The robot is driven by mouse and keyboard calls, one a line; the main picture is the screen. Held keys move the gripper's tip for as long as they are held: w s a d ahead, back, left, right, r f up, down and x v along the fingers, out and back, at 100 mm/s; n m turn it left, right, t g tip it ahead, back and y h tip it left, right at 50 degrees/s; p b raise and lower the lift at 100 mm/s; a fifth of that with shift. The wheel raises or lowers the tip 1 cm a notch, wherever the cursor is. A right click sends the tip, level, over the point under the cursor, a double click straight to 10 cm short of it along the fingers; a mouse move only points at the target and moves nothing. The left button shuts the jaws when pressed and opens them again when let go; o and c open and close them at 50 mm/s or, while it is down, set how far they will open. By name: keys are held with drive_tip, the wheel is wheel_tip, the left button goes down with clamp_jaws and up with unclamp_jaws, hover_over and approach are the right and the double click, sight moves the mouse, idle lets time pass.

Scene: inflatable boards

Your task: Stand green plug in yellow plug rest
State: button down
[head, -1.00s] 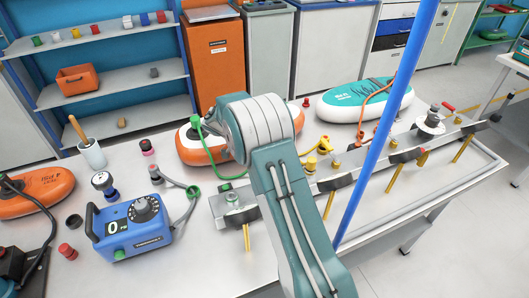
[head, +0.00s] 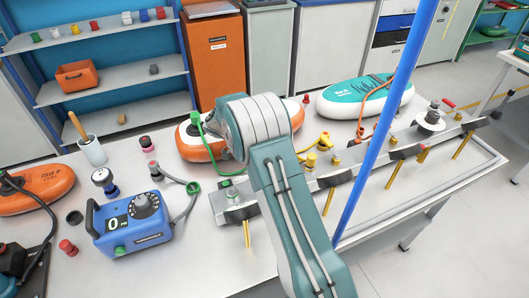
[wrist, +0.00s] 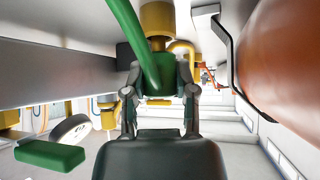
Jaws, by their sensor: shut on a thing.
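The green plug (wrist: 157,78) is between the two fingers of my gripper (wrist: 159,103), which is shut on it in the wrist view. A green hose (wrist: 142,40) runs up from it across the picture. A gold cylinder (wrist: 157,18) shows just past the plug; I cannot tell whether they touch. In the head view my wrist hides the gripper and plug, and the green hose (head: 213,172) passes behind my arm. A yellow fitting (head: 311,161), seemingly the yellow plug rest, stands on the long rail right of my arm, below a yellow plug (head: 324,140).
The metal rail (head: 376,160) carries several clamps and gold posts along the bench. A blue pole (head: 383,125) rises in front of it. An orange board (head: 181,142) lies behind my wrist, and a blue pump box (head: 130,228) stands left. A big orange surface (wrist: 285,62) fills the wrist view's right.

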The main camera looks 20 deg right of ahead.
drive_tip(key=shift+f, duration=0.25)
drive_tip(key=shift+c, duration=1.7)
unclamp_jaws()
drive_tip(key=shift+a, duration=0.1)
drive_tip(key=v, duration=0.7)
drive_tip(key=shift+a, duration=0.2)
drive_tip(key=shift+w, duration=0.1)
